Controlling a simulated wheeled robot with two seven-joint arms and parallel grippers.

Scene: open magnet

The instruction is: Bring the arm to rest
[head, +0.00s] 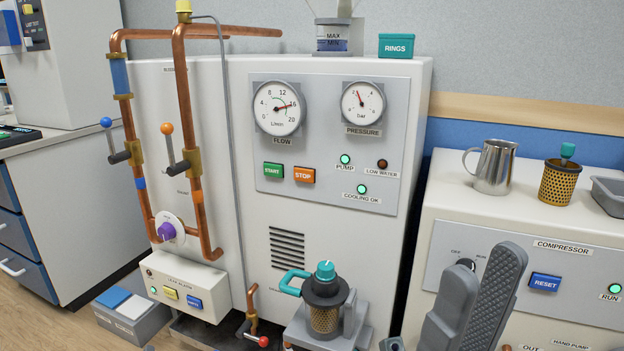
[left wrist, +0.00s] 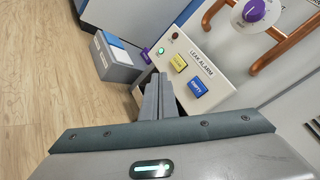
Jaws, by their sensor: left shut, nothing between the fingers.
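My left gripper (left wrist: 158,90) shows in the left wrist view. Its two grey fingers are together with nothing between them. They point toward the front of the leak alarm box (left wrist: 195,75), and I cannot tell how far off they are. The left gripper does not show in the head view. My right gripper (head: 478,290) is at the lower right of the head view, in front of the compressor (head: 433,235). Its grey fingers stand apart, with a ribbed inner pad showing and nothing held.
The white cooling unit (head: 345,240) with copper pipes (head: 187,100) fills the middle. A filter housing with a teal handle (head: 292,282) stands low in front. A metal jug (head: 495,167) and a mesh filter (head: 560,182) stand on the compressor. Wood floor (left wrist: 45,80) is clear at left.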

